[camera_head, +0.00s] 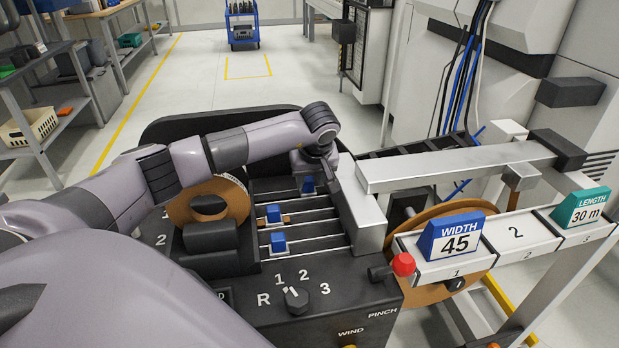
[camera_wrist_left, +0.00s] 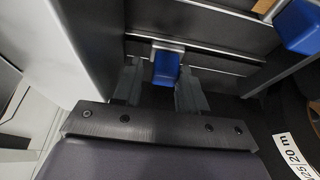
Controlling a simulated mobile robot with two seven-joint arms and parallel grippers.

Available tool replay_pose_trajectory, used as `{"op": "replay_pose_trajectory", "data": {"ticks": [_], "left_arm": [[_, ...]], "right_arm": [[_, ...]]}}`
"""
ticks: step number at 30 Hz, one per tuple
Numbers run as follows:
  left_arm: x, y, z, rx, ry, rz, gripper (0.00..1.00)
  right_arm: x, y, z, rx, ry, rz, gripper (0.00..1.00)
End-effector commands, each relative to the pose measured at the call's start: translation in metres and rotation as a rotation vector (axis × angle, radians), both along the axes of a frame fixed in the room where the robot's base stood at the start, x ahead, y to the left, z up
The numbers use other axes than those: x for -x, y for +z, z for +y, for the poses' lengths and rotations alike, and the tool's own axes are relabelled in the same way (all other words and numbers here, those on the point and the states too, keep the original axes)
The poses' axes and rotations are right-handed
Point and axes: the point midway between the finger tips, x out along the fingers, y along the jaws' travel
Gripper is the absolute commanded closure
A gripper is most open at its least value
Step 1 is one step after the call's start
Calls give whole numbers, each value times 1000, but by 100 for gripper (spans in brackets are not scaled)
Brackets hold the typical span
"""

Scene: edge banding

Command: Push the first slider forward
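Three blue sliders sit on parallel rails on the dark machine panel in the head view: the farthest (camera_head: 308,185), the middle (camera_head: 273,213) and the nearest (camera_head: 278,242). My left gripper (camera_head: 307,172) is over the far rail at the farthest slider and partly hides it. In the left wrist view, that blue slider (camera_wrist_left: 166,68) lies between the tips of my left gripper (camera_wrist_left: 160,85). The fingers are apart, one on each side of it. I cannot tell whether either finger touches it. My right gripper is not in view.
A grey metal beam (camera_head: 450,166) and block stand just right of the rails. A brown banding roll (camera_head: 228,190) is at their left. A WIDTH 45 sign (camera_head: 456,240) stands at the right.

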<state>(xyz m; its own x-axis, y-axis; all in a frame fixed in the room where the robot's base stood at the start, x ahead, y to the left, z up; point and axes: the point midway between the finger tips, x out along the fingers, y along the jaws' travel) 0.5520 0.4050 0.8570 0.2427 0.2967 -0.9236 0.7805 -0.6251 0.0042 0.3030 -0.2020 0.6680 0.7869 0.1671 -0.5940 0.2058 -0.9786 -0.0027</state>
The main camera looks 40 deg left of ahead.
Motion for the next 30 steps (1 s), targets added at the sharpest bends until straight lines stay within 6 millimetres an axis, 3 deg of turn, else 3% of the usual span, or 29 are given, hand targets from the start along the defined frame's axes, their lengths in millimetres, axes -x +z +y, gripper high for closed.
{"op": "replay_pose_trajectory", "data": {"ticks": [8,21,30], "left_arm": [[1,4,-1,0,-1,0,60],[15,61,-20,0,-2,-2,60],[17,66,-21,0,-1,0,60]], "right_arm": [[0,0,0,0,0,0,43],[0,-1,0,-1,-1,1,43],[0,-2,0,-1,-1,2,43]]}}
